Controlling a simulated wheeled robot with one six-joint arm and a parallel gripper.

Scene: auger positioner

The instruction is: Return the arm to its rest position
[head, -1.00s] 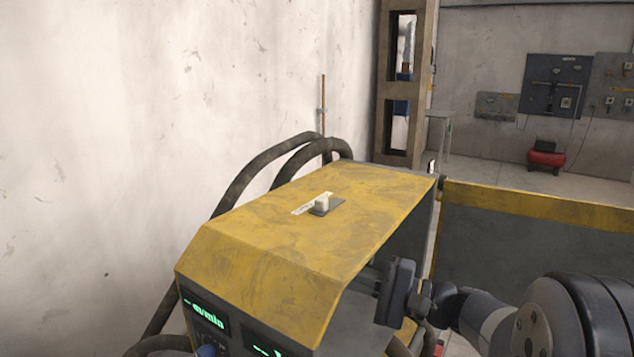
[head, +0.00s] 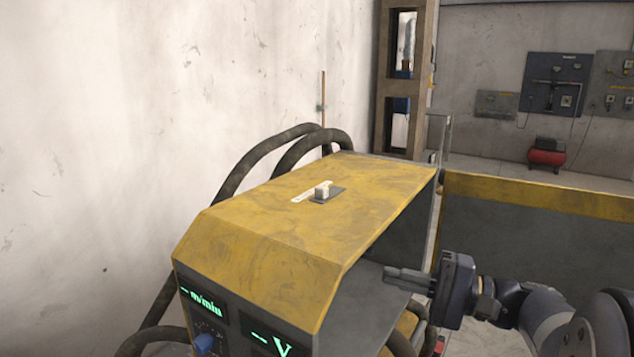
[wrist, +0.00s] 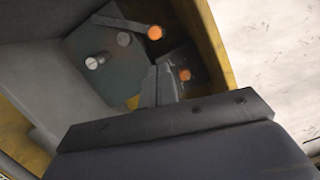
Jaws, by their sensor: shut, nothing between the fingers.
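My gripper (head: 392,272) is in the head view at the right side of the yellow and grey machine (head: 300,225). Its fingers are shut with nothing between them and point left toward the machine's open side. In the wrist view my gripper (wrist: 160,85) shows its closed fingers in front of the machine's inner compartment (wrist: 105,60). Inside are a grey plate with a pale round knob (wrist: 93,62) and orange round parts (wrist: 155,33). Whether the fingertips touch anything cannot be told. My arm reaches in from the lower right.
A small white switch (head: 322,190) stands on the machine's top. Dark hoses (head: 262,160) loop behind it near the pale wall. A grey panel with a yellow top edge (head: 545,195) stands behind my arm. A red compressor (head: 546,153) is farther back.

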